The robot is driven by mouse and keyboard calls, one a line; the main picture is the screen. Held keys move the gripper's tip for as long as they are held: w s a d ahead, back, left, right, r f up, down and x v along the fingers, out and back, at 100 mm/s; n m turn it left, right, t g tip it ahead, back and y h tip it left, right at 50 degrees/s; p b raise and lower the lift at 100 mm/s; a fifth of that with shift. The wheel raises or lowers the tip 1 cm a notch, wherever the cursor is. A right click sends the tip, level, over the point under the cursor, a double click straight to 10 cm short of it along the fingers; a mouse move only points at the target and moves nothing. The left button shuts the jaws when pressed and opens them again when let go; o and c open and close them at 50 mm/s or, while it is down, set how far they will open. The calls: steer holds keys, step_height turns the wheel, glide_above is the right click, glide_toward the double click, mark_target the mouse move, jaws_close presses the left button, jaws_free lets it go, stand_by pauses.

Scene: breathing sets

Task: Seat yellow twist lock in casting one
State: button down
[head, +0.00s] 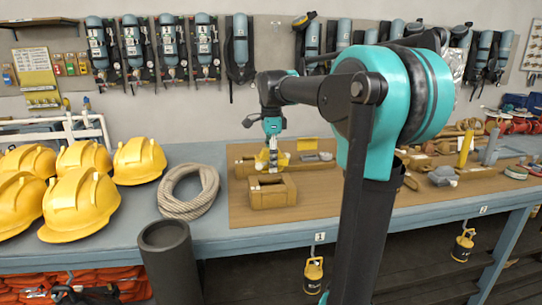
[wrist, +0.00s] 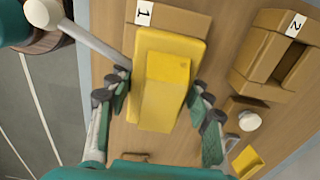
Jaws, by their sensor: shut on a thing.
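The yellow twist lock (wrist: 165,85) is between the fingers of my gripper (wrist: 158,100), which is shut on it. It also shows as a small yellow shape (head: 262,159) under my gripper (head: 274,148) in the head view. In the wrist view, casting one (wrist: 185,20), a tan block with a white "1" label, lies behind the twist lock and is partly covered by it. Its opening is hidden. I cannot tell whether the twist lock touches it.
Casting two (wrist: 262,75), with a "2" label and an open slot, lies to the right. A white knob (wrist: 249,121) and a yellow piece (wrist: 246,160) lie below it. In the head view, a rope coil (head: 188,205) and yellow helmets (head: 80,205) are to the left.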

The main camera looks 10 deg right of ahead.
steer(key=shift+f, duration=1.3)
steer(key=shift+f, duration=1.3)
stand_by(0.6)
steer(key=c, duration=0.6)
jaws_free()
step_height(320, 180, up, 12)
steer(key=shift+s, duration=0.1)
